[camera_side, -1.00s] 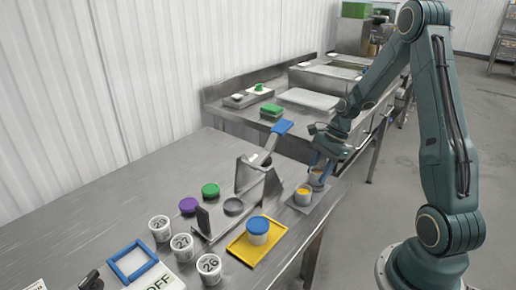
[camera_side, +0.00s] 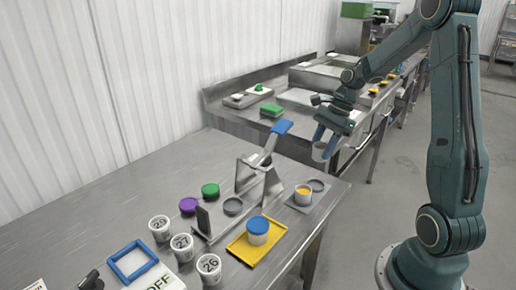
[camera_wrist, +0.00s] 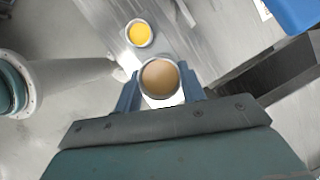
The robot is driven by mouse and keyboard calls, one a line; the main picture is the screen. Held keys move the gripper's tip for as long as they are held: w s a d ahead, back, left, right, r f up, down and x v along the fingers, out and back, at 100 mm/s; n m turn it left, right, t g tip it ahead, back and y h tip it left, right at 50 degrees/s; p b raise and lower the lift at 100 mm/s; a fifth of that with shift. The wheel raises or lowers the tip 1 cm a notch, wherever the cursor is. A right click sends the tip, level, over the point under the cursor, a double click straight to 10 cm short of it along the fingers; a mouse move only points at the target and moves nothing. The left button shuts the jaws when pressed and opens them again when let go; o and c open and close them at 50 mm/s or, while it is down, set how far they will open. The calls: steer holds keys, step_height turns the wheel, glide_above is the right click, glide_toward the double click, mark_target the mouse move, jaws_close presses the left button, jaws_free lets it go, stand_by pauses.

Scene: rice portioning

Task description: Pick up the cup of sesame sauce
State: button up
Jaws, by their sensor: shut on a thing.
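The cup of sesame sauce (camera_wrist: 160,79) shows in the wrist view as a round cup of light brown sauce between two blue fingers. My gripper (camera_wrist: 161,90) is shut on it, one finger on each side. In the side view my gripper (camera_side: 324,146) holds the cup (camera_side: 320,152) in the air beyond the table's right end, and the cup looks roughly upright. A cup of yellow sauce (camera_side: 303,194) stands on a small grey plate (camera_side: 301,207) at the table's right edge. It also shows in the wrist view (camera_wrist: 139,33).
An empty grey ring (camera_side: 317,185) lies beside the yellow sauce cup. A metal stand holds a blue-handled tool (camera_side: 282,127). A blue-lidded cup (camera_side: 258,229) is on a yellow tray (camera_side: 238,249). Several numbered white cups (camera_side: 209,268) stand at the front.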

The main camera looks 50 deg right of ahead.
step_height(320, 180, up, 9)
stand_by(0.9)
steer(key=shift+r, duration=0.2)
steer(key=shift+a, duration=0.1)
stand_by(0.7)
